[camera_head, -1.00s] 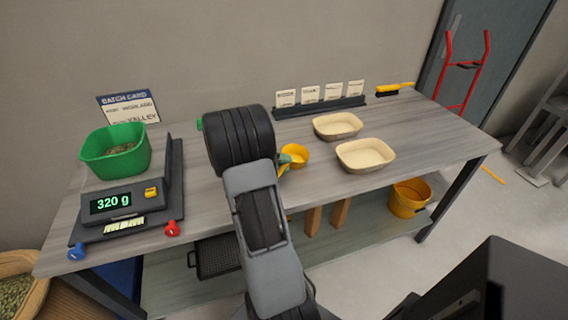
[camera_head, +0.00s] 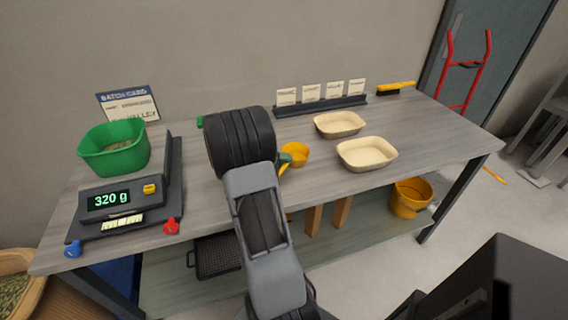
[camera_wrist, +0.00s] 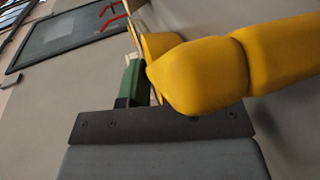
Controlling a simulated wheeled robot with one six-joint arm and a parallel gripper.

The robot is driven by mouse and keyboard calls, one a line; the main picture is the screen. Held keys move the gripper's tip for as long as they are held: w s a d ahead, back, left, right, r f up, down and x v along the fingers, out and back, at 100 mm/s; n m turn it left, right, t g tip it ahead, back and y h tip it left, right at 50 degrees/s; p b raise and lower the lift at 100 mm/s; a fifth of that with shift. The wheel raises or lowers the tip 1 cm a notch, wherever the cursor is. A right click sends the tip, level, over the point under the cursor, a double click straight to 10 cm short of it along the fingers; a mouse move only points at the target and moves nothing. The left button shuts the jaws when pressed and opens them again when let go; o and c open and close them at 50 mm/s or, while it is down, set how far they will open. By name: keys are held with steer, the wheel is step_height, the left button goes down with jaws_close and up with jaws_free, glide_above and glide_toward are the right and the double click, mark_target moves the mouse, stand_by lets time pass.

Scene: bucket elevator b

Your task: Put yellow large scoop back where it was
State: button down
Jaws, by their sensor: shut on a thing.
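The yellow large scoop (camera_head: 297,152) shows in the head view just right of my dark wrist, over the middle of the workbench. Its cup faces up, and part of its handle is hidden. My gripper (camera_head: 285,160) is shut on it, mostly hidden behind my arm, with a bit of green finger showing. In the wrist view the yellow scoop (camera_wrist: 240,62) fills the upper right, close to the camera, beside a green finger (camera_wrist: 132,84). I cannot tell whether the scoop touches the bench.
Two cream trays (camera_head: 367,153) (camera_head: 340,124) stand right of the scoop. A card rack (camera_head: 320,106) and yellow brush (camera_head: 396,86) lie behind. At left, a green bin (camera_head: 114,150) sits on a scale (camera_head: 120,203) reading 320 g.

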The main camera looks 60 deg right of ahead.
steer(key=shift+s+a+f+y, duration=0.1)
steer(key=shift+s+f+y, duration=0.05)
steer(key=shift+f, duration=0.25)
steer(key=shift+s+f+y, duration=0.1)
steer(key=shift+f+y, duration=0.05)
steer(key=shift+f, duration=0.2)
steer(key=c, duration=1.2)
jaws_free()
steer(key=shift+f, duration=0.1)
steer(key=o, duration=0.4)
steer(key=v, duration=1.4)
steer(key=shift+r, duration=0.2)
steer(key=shift+r, duration=0.1)
steer(key=s+a+r+n+t+y+p, duration=0.2)
steer(key=a+r+t+y+p, duration=0.1)
steer(key=a, duration=0.5)
steer(key=s+a+r+n+t+y+p, duration=0.2)
steer(key=s+a+r+t+y+p, duration=0.1)
steer(key=a, duration=0.6)
steer(key=s+a+r+n+t+y+p, duration=0.2)
steer(key=a+r+t+y+p, duration=0.2)
steer(key=a, duration=0.4)
steer(key=shift+s+a+r+t+y, duration=0.15)
steer(key=shift+s+r+t+y, duration=0.05)
steer(key=shift+r+t+y, duration=0.25)
steer(key=shift+s+a+r+t+y, duration=0.15)
steer(key=shift+a+r+t+y, duration=0.15)
steer(key=shift+r, duration=0.25)
